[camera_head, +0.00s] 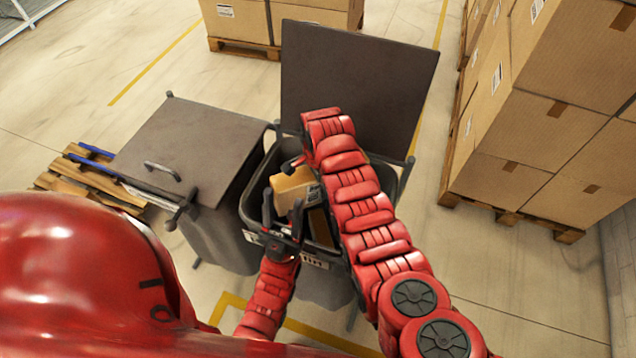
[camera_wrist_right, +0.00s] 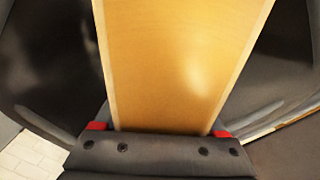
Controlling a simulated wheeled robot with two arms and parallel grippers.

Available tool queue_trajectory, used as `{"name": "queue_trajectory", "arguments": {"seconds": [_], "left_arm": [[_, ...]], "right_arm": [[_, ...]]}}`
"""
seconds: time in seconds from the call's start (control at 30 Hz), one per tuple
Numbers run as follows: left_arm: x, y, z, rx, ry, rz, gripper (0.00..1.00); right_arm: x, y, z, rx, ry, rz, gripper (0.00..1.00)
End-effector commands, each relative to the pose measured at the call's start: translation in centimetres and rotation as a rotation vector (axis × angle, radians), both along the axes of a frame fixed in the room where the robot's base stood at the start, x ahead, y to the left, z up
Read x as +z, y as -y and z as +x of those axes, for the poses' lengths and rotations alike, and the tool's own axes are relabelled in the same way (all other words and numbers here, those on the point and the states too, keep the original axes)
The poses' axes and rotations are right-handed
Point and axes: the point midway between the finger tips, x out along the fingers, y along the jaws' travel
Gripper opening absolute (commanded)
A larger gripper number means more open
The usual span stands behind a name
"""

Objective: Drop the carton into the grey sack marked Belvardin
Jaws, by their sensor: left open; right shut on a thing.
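The tan carton (camera_head: 292,190) is in my right gripper (camera_head: 297,163), held at the mouth of the open grey sack (camera_head: 247,208). In the right wrist view the carton (camera_wrist_right: 180,65) runs up from between the jaws, with dark sack walls on both sides. My left gripper (camera_head: 283,215) is open and empty, fingers up, at the sack's front rim, close beside the carton. The sack's raised lid (camera_head: 355,85) stands behind it. A white label shows on its front, partly hidden by my left gripper; I cannot read the name.
A second grey sack (camera_head: 225,240) with its lid (camera_head: 190,145) shut stands to the left. A brown item (camera_head: 320,228) lies inside the open sack. Stacked boxes (camera_head: 545,120) stand at the right, a pallet (camera_head: 95,180) at the left. Floor is clear behind the shut sack.

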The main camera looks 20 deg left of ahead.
Motion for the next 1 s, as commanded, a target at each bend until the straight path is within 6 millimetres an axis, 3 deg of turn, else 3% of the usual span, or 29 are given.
{"name": "queue_trajectory", "arguments": {"seconds": [0.07, 0.1, 0.2, 0.5, 0.67, 0.77, 0.9, 1.0], "left_arm": [[0.0, 0.0, 0.0, 0.0, 0.0, 0.0, 0.5], [0.0, 0.0, 0.0, 0.0, 0.0, 0.0, 0.5], [0.0, 0.0, 0.0, 0.0, 0.0, 0.0, 0.5], [-0.1, 0.0, 0.0, 0.0, 0.0, 0.0, 0.5], [-0.5, 0.0, 0.0, 0.0, 0.0, 0.0, 0.5], [-0.9, 0.0, 0.0, 0.0, 0.0, 0.0, 0.5], [-2.1, 0.0, 0.0, 0.0, 0.0, 0.0, 0.5], [-0.8, 0.0, 0.0, 0.0, 0.0, 0.0, 0.5]], "right_arm": [[0.1, 0.0, 0.0, 0.0, 0.001, 0.001, 0.0], [0.1, 0.0, 0.0, 0.0, 0.001, 0.001, 0.8], [0.1, 0.0, 0.0, 0.0, 0.001, 0.001, 0.97], [0.2, 0.0, 0.0, 0.0, 0.0, 0.0, 1.0], [1.3, -0.2, 0.2, 0.0, 0.006, 0.004, 1.0], [2.6, -0.1, 0.1, 0.0, 0.004, 0.003, 1.0], [5.7, -0.1, 0.2, 0.0, 0.006, 0.005, 1.0], [8.8, -0.2, 0.1, 0.0, 0.006, 0.004, 1.0]]}}
